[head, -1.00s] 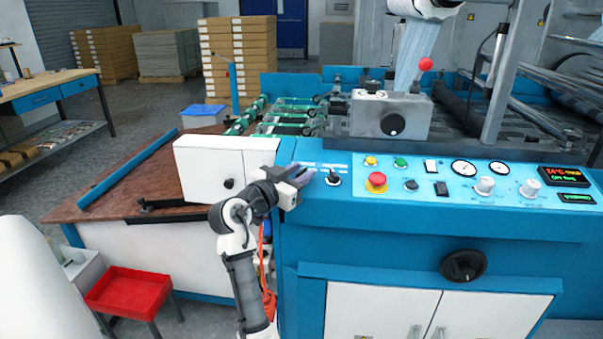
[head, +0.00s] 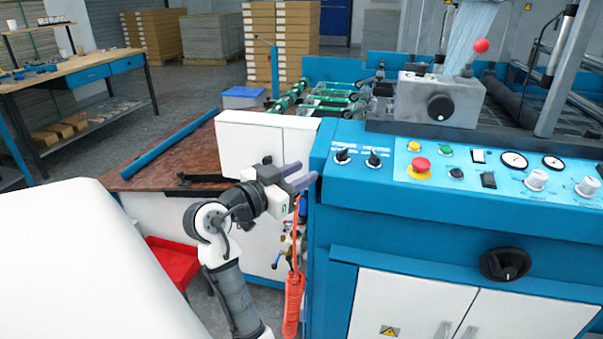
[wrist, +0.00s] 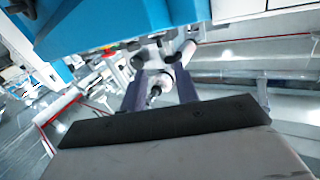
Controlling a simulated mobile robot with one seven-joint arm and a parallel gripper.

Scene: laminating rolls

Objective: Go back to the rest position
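My gripper (head: 306,172) is in the middle of the head view, just left of the blue laminating machine's corner and below its control panel (head: 400,165). Its two purple-grey fingers stand apart with nothing seen between them. In the wrist view my gripper (wrist: 162,85) also shows a gap between its fingers, with blurred machine parts behind. Two black selector knobs (head: 374,160) sit at the panel's left end, right of my gripper. I cannot tell the exact distance between the fingertips and the machine's side.
A white cabinet box (head: 262,143) stands behind my gripper on the brown table (head: 150,178). An orange coiled hose (head: 293,300) hangs below my gripper. A red tray (head: 175,262) is low at left. Open floor lies between the workbench (head: 100,80) and the brown table.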

